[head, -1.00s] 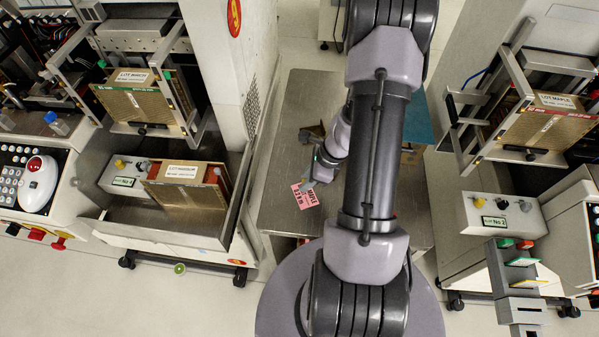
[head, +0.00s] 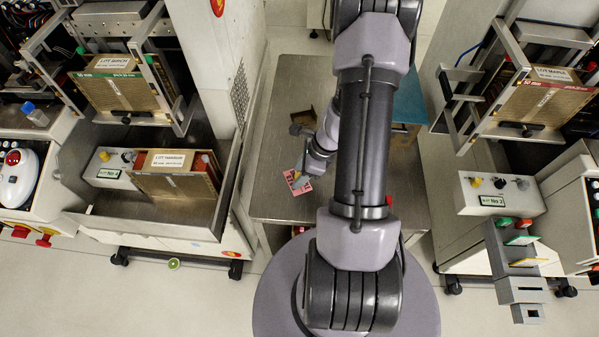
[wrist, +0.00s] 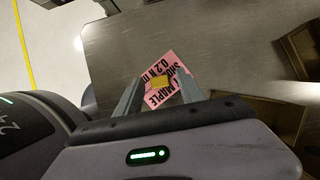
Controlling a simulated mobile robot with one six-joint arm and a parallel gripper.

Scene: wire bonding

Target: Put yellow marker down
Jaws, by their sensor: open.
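A small yellow block, which I take as the yellow marker (wrist: 160,83), shows between my fingertips in the wrist view, in front of a pink card (wrist: 178,65) with black print. My gripper (wrist: 158,91) is open, with one finger on each side of the yellow piece. I cannot tell whether a finger touches it. In the head view the pink card (head: 297,182) lies on the steel table (head: 272,125), with my gripper (head: 304,176) right at it. The marker is too small to make out clearly there.
A machine with a tray holding a labelled cassette (head: 170,184) stands to the left. Another machine with a control box (head: 500,193) stands to the right.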

